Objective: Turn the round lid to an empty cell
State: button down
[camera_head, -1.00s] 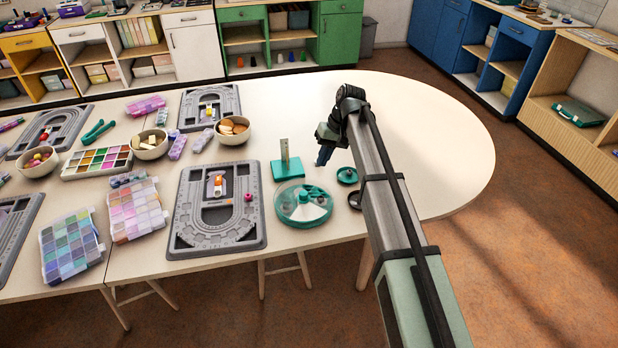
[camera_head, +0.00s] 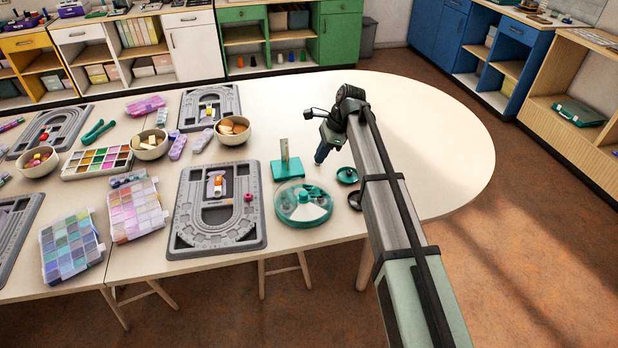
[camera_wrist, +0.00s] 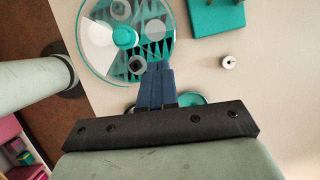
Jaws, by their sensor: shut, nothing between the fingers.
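The round teal box with its clear round lid (camera_head: 299,206) lies on the table near the front edge. My gripper (camera_head: 320,160) is shut and empty, behind and right of the box in the head view. In the wrist view its blue fingertips (camera_wrist: 158,66) overlap the rim beside the knob; I cannot tell whether they touch.
A teal stand with an upright post (camera_head: 285,168) stands just behind the box. A small teal round dish (camera_head: 347,175) and a dark round piece (camera_head: 355,200) lie to the right. A grey bead board (camera_head: 255,215) is at left. A small pale bead (camera_wrist: 228,62) lies on bare table.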

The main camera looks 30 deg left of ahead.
aim_at(287, 187)
jog(key=shift+x, duration=5)
jog(key=shift+s+a+n+g, duration=0.2)
jog(key=shift+a+n+g, duration=0.15)
jog(key=shift+n, duration=0.15)
jog(key=shift+s+a, duration=0.1)
jog(key=shift+a, duration=0.05)
jog(key=shift+s+a+h, duration=0.3)
jog(key=shift+s+a, duration=0.05)
jog(key=shift+a, duration=0.35)
jog(key=n, duration=0.1)
jog(key=s+a+n, duration=0.1)
jog(key=n, duration=0.1)
jog(key=shift+s+g+h, duration=0.1)
jog(key=shift+g+h, duration=0.15)
jog(key=shift+h, duration=0.15)
jog(key=shift+s+a, duration=0.25)
jog(key=shift+s, duration=0.2)
jog(key=shift+s+a, duration=0.2)
jog(key=shift+s, duration=0.45)
